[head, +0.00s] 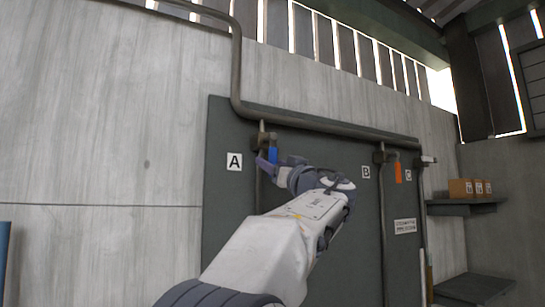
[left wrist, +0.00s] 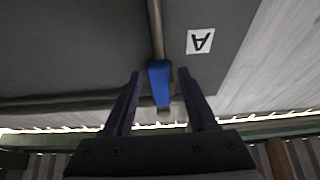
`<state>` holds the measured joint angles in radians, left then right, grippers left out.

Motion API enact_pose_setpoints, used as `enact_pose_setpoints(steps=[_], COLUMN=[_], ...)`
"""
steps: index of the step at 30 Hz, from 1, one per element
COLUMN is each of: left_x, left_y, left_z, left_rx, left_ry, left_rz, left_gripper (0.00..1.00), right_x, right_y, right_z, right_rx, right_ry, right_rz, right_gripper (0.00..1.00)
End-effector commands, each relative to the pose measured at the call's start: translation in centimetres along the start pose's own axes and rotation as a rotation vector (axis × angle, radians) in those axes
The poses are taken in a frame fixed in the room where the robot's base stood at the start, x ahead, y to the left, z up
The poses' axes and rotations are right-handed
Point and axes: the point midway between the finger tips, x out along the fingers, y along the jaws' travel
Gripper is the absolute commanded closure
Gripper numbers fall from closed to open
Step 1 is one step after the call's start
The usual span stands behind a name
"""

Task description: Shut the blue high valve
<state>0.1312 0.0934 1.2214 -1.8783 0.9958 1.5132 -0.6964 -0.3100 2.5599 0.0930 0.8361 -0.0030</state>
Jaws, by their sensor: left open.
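The blue valve handle (head: 273,154) hangs down from a pipe fitting high on the dark panel, to the right of the label A (head: 234,161). In the left wrist view, which is upside down, the blue handle (left wrist: 159,80) lies between the two fingers. My left gripper (head: 278,163) is open, raised in front of the handle, with a gap visible on each side of it. I cannot tell whether either finger touches it. The gripper's fingers also show in the left wrist view (left wrist: 160,74). My right gripper is not in view.
An orange valve handle (head: 398,172) hangs further right, between the labels B (head: 366,172) and C (head: 408,175). A thick pipe (head: 330,126) runs above the handles. Small boxes (head: 470,188) stand on a shelf (head: 462,207) at the right.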

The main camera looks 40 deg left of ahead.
Motion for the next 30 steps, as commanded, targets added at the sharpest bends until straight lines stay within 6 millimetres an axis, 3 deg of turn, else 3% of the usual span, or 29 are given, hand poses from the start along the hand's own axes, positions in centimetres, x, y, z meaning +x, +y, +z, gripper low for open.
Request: enact_pose_setpoints(steps=[7,8,12,30], left_x=[0.07,0.07,0.05,0.04], left_y=[0.00,0.00,0.00,-0.02], left_z=[0.07,0.06,0.05,-0.02], left_rx=[0.000,0.000,0.000,0.000], left_ry=[0.000,0.000,0.000,0.000], left_rz=[0.000,0.000,0.000,0.000], left_gripper=[0.43,0.46,1.00,1.00], right_x=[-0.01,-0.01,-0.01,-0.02], right_y=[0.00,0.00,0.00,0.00], right_z=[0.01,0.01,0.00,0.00], right_rx=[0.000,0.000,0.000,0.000], right_ry=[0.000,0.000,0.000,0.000], right_rz=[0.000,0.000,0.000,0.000], right_gripper=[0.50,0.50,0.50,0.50])
